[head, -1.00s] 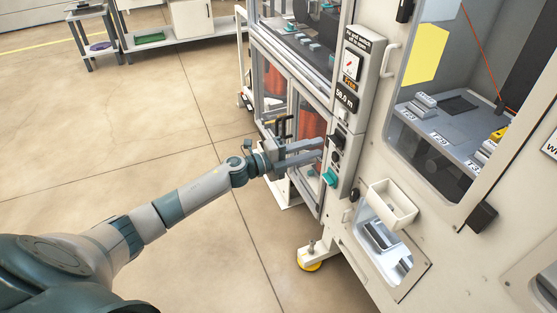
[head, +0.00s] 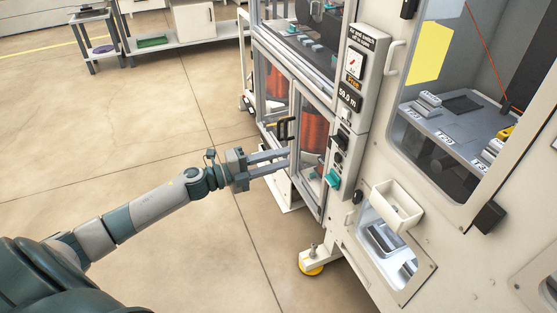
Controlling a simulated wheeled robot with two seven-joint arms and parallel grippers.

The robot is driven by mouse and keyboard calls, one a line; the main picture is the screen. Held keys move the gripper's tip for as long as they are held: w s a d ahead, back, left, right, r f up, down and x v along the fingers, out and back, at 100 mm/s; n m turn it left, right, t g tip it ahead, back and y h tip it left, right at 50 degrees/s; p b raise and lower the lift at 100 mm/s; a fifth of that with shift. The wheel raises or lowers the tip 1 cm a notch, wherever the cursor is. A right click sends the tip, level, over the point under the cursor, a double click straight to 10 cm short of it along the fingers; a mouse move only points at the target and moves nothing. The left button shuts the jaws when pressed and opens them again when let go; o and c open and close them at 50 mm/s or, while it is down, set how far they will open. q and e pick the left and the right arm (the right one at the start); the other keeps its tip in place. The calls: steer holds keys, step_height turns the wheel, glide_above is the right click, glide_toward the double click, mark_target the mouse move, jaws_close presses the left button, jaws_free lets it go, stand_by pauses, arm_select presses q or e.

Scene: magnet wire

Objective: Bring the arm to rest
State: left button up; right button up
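My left gripper (head: 288,163) is stretched out from the lower left, in front of the machine's glazed lower doors. Its two long grey fingers are apart with nothing between them, and they point toward the control panel. My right gripper does not show.
The large cream machine (head: 380,150) fills the right side, with a small white tray (head: 397,206) jutting out and a yellow-based foot (head: 311,265) below. Copper-coloured spools (head: 313,131) show behind the door glass. Shelving (head: 175,43) stands at the back left. The floor on the left is clear.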

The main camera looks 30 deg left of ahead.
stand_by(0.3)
